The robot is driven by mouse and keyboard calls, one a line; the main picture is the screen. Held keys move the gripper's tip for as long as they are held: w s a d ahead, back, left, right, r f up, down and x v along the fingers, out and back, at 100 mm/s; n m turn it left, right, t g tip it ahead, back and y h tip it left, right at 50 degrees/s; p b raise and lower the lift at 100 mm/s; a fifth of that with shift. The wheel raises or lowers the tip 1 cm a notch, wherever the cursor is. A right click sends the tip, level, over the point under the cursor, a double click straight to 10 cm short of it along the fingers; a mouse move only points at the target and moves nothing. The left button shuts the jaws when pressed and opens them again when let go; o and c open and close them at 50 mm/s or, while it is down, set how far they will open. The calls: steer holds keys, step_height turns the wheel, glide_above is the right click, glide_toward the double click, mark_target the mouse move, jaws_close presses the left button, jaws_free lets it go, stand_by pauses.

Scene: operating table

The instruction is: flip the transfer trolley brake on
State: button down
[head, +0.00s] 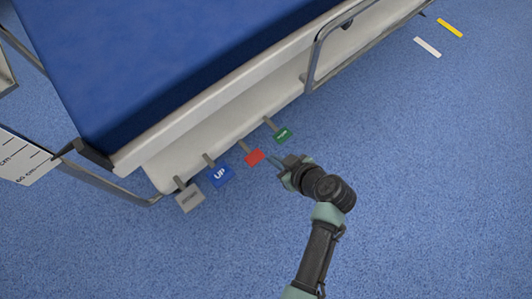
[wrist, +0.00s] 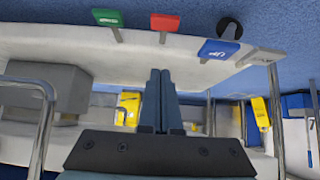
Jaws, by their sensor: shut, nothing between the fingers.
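The trolley (head: 215,85) has a blue mattress and a pale base with a row of pedals along its near side. A red pedal (head: 255,157) and a green pedal (head: 283,135) sit at the right of the row. A blue "UP" pedal (head: 220,175) and a grey pedal (head: 189,198) sit at the left. The labels on red, green and grey are too small to read. My gripper (head: 275,161) is shut and empty, close to the right of the red pedal and below the green one; contact cannot be told. In the wrist view its fingers (wrist: 160,98) point toward the red pedal (wrist: 164,22).
A metal side rail (head: 315,55) stands at the trolley's upper right. A white measuring board (head: 22,158) is at the far left. The blue floor right of my arm is clear, apart from white (head: 428,47) and yellow (head: 450,28) strips.

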steer(key=shift+s+f, duration=0.25)
steer(key=shift+f, duration=0.55)
steer(key=b, duration=0.7)
glide_above(254, 157)
steer(key=s+d, duration=0.2)
step_height(254, 157, down, 8)
steer(key=shift+s+a+f+b, duration=0.1)
steer(key=shift+a+f+b, duration=0.1)
steer(key=shift+f+b, duration=0.95)
steer(key=shift+f, duration=0.35)
steer(key=shift+f, duration=0.1)
